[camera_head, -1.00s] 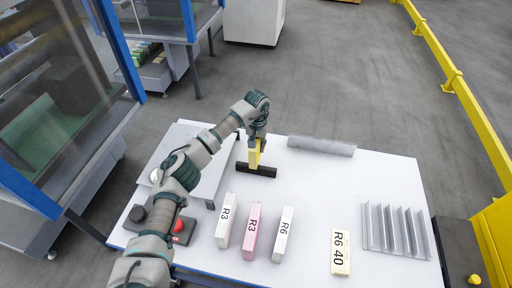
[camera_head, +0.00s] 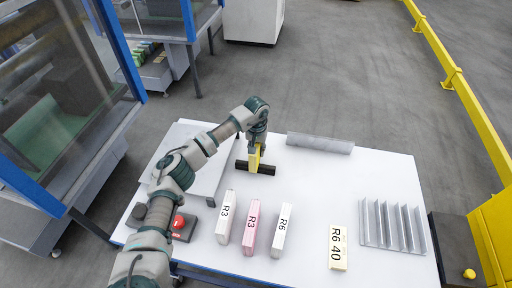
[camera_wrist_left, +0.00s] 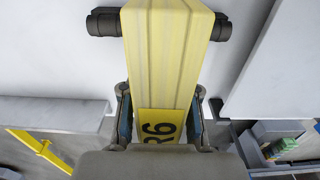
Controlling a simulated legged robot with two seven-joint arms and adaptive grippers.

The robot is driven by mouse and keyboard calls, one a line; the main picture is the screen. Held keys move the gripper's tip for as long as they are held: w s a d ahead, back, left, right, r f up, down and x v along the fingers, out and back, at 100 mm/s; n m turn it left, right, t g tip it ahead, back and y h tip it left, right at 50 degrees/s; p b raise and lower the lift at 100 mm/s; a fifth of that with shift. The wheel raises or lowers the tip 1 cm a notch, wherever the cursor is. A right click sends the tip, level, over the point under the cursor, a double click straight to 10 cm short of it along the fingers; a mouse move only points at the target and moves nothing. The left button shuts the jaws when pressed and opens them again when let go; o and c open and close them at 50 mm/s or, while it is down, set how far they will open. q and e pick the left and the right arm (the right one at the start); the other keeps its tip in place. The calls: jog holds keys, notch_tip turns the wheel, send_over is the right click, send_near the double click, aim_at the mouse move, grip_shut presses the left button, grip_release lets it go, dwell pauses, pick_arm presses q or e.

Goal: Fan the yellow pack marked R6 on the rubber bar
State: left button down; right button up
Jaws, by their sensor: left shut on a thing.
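My left gripper (camera_head: 256,150) is shut on the yellow pack (camera_head: 253,161), at the far part of the white table. In the left wrist view the pack (camera_wrist_left: 166,50) runs up between the two fingers (camera_wrist_left: 161,108), with the black R6 mark near the gripper. Its face shows lengthwise streaks. The dark rubber bar (camera_head: 268,170) lies crosswise at the pack's far end; its ends show on both sides of the pack in the left wrist view (camera_wrist_left: 103,24). The pack hides the bar's middle, so I cannot tell whether they touch. My right gripper is not in view.
White R3 (camera_head: 225,218), pink R3 (camera_head: 250,228) and white R6 (camera_head: 281,232) packs stand near the front. A pale R6 40 block (camera_head: 338,249) and a ribbed metal rack (camera_head: 393,226) are at right. A grey metal bar (camera_head: 320,144) lies behind; a red button (camera_head: 178,223) is front left.

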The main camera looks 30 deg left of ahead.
aim_at(254, 161)
pick_arm(q)
jog(key=shift+s+d+f+p, duration=0.2)
jog(key=shift+s+p, duration=0.15)
jog(key=shift+s, duration=0.1)
jog(key=shift+s+d+f+p, duration=0.15)
jog(key=shift+s+p, duration=0.15)
jog(key=shift+s, duration=0.15)
jog(key=shift+s+r+p, duration=0.1)
jog(key=shift+s+p, duration=0.1)
jog(key=shift+p, duration=0.1)
jog(key=shift+s+d+r+p, duration=0.1)
jog(key=shift+s+d+p, duration=0.05)
jog(key=shift+s+p, duration=0.25)
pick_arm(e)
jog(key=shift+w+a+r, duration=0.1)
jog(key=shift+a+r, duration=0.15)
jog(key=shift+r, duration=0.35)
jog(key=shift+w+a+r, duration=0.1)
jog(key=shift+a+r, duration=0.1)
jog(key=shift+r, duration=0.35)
pick_arm(q)
jog(key=shift+s, duration=0.1)
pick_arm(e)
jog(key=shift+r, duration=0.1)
